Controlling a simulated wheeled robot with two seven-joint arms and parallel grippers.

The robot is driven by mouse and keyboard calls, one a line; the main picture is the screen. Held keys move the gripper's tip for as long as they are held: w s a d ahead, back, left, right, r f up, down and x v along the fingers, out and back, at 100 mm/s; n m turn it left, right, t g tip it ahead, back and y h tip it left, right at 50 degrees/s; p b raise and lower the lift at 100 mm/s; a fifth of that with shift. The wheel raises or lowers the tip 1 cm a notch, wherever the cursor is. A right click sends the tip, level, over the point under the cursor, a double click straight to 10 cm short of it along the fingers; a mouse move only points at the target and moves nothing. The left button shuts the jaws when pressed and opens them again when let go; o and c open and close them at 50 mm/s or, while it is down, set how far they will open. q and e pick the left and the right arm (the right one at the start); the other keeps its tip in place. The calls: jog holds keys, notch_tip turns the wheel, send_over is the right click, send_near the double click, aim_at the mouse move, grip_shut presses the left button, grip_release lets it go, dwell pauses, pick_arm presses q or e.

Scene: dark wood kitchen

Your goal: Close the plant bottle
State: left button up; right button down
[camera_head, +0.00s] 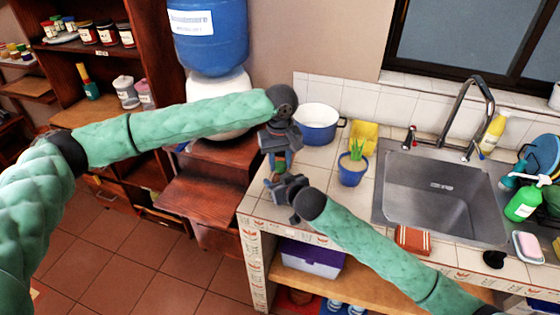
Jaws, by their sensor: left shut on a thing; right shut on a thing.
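A small plant bottle (279,163) with green and reddish colours shows between my two grippers, near the left end of the tiled counter. My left gripper (277,150) comes down from above and is shut at its upper part. My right gripper (279,183) comes from the lower right and is shut at its lower part. The fingers hide most of the bottle. I cannot tell a separate lid from the body, or whether the lid sits on it.
A potted plant (352,170) stands right of the grippers on the counter (330,222). Behind are a blue-and-white pot (318,128) and a yellow container (363,137). A steel sink (440,195) lies to the right. A blue water jug (208,40) stands at the back left.

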pick_arm(q)
jog(key=shift+m, duration=0.5)
jog(key=o, duration=1.1)
jog(key=shift+r, duration=2.25)
jog(key=shift+c, duration=0.4)
jog(key=shift+r+n, duration=1.7)
